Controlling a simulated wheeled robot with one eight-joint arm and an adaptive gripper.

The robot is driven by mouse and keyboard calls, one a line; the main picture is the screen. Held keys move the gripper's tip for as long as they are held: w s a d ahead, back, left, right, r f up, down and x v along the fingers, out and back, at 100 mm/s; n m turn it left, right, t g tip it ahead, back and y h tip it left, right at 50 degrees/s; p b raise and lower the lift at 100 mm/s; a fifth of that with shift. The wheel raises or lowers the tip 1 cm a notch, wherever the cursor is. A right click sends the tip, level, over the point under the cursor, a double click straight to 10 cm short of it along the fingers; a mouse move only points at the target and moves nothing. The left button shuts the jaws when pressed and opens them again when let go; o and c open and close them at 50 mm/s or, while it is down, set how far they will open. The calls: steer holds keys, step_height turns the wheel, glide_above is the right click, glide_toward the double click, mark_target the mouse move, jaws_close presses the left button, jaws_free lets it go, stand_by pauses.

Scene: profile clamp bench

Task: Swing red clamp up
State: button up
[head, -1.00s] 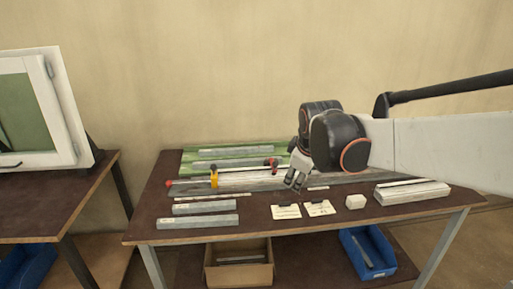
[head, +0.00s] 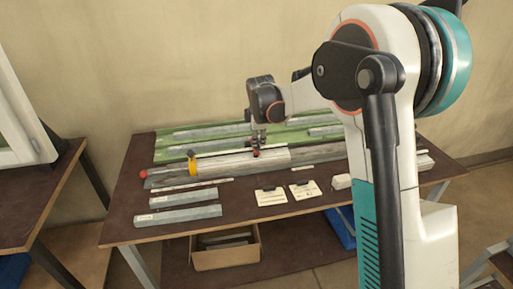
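A long grey-white profile (head: 240,162) lies on the bench. At its left part is a yellow clamp piece (head: 193,163), with a red knob (head: 143,174) further left. A small red part (head: 256,153), apparently of the red clamp, shows at the profile's right part. My gripper (head: 258,146) points down right above this red part and hides some of it. I cannot tell whether they touch, nor whether the fingers are open or shut. The red clamp's arm angle is too small to make out.
The brown bench (head: 125,205) carries a green mat (head: 165,150) with grey bars behind the profile. Two grey bars (head: 178,216), two white cards (head: 271,197) and a small white block (head: 341,182) lie in front. A cardboard box (head: 225,258) stands below.

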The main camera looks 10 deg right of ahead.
steer(key=b+x, duration=0.3)
steer(key=x, duration=0.8)
steer(key=shift+s+r, duration=0.1)
steer(key=shift+r, duration=0.1)
jaws_close()
